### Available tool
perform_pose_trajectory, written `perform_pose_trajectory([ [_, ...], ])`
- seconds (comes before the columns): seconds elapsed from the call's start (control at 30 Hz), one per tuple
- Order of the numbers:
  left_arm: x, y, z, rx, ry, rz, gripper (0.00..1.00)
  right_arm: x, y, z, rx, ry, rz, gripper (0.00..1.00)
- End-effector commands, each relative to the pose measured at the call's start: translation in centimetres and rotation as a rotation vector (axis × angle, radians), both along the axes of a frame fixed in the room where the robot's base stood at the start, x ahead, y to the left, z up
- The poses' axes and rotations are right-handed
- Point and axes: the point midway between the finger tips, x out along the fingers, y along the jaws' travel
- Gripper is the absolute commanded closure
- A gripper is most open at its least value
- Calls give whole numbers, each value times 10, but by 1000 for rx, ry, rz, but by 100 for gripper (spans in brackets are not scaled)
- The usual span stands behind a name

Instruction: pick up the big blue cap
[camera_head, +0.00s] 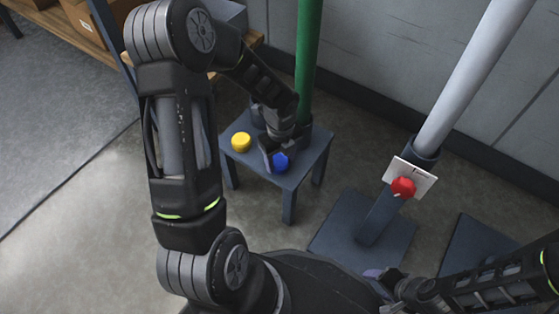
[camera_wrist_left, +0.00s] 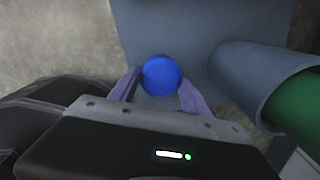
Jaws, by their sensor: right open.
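The big blue cap (camera_head: 281,162) sits on a small grey-blue table (camera_head: 291,183) in the head view. My left gripper (camera_head: 272,152) reaches down over the table at the cap, and its arm hides part of the tabletop. In the left wrist view the round blue cap (camera_wrist_left: 161,76) lies between the two purple-grey fingers of my left gripper (camera_wrist_left: 159,88). The fingers are apart on either side of it; whether they press on it I cannot tell. My right gripper (camera_head: 383,279) is open at the lower right of the head view, away from the table.
A yellow cap (camera_head: 241,142) sits on the same table, left of the blue one. A red cap (camera_head: 403,187) is at a white plate (camera_head: 419,176) by a grey post (camera_head: 470,80). Floor is free at left.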

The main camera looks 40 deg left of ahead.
Motion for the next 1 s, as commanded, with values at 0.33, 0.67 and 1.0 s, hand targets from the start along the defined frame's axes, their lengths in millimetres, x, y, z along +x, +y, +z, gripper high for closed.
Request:
perform_pose_trajectory([
  [0.33,0,0,0,0,0,0,74,0,0,0,0,0,0,35],
  [0.67,0,0,0,0,0,0,87,0,0,0,0,0,0,35],
  [1.0,1,0,33,0,-2,-1,87,-3,0,20,1,6,3,35],
])
